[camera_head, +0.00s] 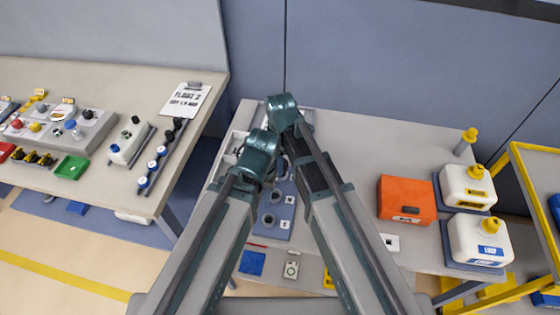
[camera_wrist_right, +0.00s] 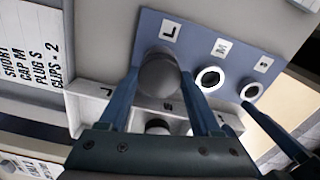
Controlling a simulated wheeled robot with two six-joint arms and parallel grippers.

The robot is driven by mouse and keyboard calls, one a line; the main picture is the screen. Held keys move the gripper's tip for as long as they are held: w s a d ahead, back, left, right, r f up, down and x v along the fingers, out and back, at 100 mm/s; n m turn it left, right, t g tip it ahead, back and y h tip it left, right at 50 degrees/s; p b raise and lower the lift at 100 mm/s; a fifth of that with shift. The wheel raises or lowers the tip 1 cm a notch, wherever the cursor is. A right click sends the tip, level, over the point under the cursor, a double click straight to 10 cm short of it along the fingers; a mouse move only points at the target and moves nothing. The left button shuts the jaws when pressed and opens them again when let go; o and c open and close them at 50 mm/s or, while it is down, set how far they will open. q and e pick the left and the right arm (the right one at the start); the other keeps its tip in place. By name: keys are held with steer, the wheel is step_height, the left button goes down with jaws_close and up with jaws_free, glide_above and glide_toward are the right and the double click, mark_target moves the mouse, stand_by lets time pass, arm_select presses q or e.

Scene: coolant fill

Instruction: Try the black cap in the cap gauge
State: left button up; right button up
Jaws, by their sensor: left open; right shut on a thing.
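The black cap (camera_wrist_right: 158,76) is held between the fingers of my right gripper (camera_wrist_right: 165,100) in the right wrist view. It covers the place beside the L label on the cap gauge (camera_wrist_right: 192,46), a blue plate. I cannot tell whether the cap touches the plate or sits in it. In the head view the gauge (camera_head: 268,231) is partly hidden by my arms, and the cap is hidden. My left gripper (camera_head: 268,182) is open, low over the gauge's left side, and mostly hidden by its wrist.
A pale compartment tray (camera_wrist_right: 92,104) lies close beside the gauge. An orange box (camera_head: 406,199) and two white jugs (camera_head: 467,187) stand on the right of the table. The left table (camera_head: 110,184) carries several parts and a green tray (camera_head: 72,168). Bare tabletop lies behind the orange box.

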arm_select(q)
steer(key=shift+f+b, duration=1.3)
arm_select(e)
steer(key=shift+f, duration=1.25)
steer(key=o, duration=1.5)
arm_select(q)
steer(key=shift+r, duration=0.2)
arm_select(e)
steer(key=shift+o, duration=0.2)
steer(key=shift+r, duration=0.2)
arm_select(q)
step_height(320, 180, up, 14)
steer(key=p, duration=1.4)
steer(key=shift+f, duration=0.2)
arm_select(e)
step_height(320, 180, up, 14)
steer(key=shift+f, duration=0.2)
